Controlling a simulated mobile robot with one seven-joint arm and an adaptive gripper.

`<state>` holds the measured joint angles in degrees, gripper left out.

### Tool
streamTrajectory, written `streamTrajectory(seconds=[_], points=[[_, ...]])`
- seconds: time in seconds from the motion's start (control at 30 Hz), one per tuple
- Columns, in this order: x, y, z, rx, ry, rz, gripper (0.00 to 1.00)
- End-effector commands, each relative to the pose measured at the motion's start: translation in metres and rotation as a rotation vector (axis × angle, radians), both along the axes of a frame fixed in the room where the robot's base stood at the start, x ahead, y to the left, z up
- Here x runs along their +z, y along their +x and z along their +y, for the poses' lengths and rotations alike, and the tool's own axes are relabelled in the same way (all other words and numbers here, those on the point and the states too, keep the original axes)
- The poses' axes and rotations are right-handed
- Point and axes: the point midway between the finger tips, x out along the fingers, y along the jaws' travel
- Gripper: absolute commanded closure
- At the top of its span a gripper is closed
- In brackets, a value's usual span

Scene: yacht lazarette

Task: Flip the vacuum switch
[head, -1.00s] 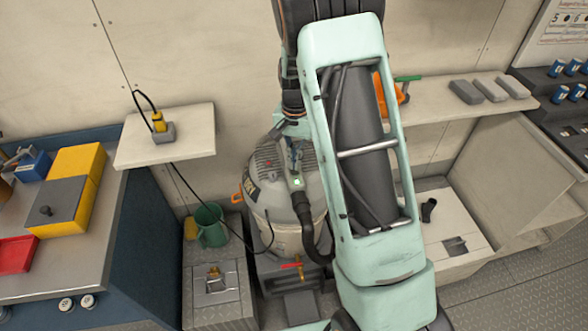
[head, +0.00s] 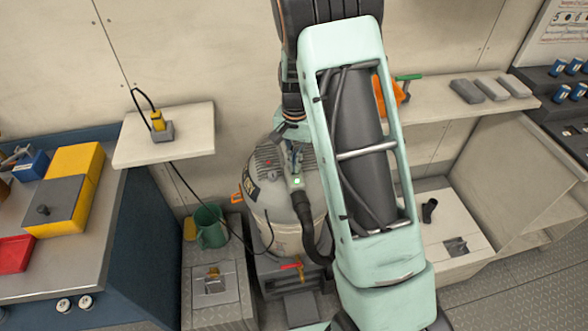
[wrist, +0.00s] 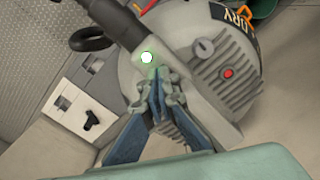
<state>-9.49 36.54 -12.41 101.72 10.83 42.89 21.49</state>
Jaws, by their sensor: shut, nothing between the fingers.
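The vacuum (head: 285,200) is a pale drum with a grey ribbed motor head and a black hose, standing against the wall in the head view. In the wrist view its ribbed head (wrist: 205,85) carries a round grey knob (wrist: 205,47) and a small red spot (wrist: 228,73). A bright white-green light (wrist: 147,58) glows near the hose end. I cannot tell for certain which of these is the switch. My gripper (wrist: 158,82) is shut and empty, its fingertips over the vacuum head just below the light; contact is unclear. My arm hides part of the vacuum's right side in the head view.
A red-handled valve (head: 291,266) is in front. A blue-sided workbench with yellow boxes (head: 78,163) is left.

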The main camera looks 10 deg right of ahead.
Motion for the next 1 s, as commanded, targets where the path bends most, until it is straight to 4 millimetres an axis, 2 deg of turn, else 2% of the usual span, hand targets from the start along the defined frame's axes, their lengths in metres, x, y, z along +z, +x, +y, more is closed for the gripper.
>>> streamTrajectory(seconds=[1.0], points=[[-0.016, 0.0, 0.0, 0.0, 0.0, 0.001, 1.0]])
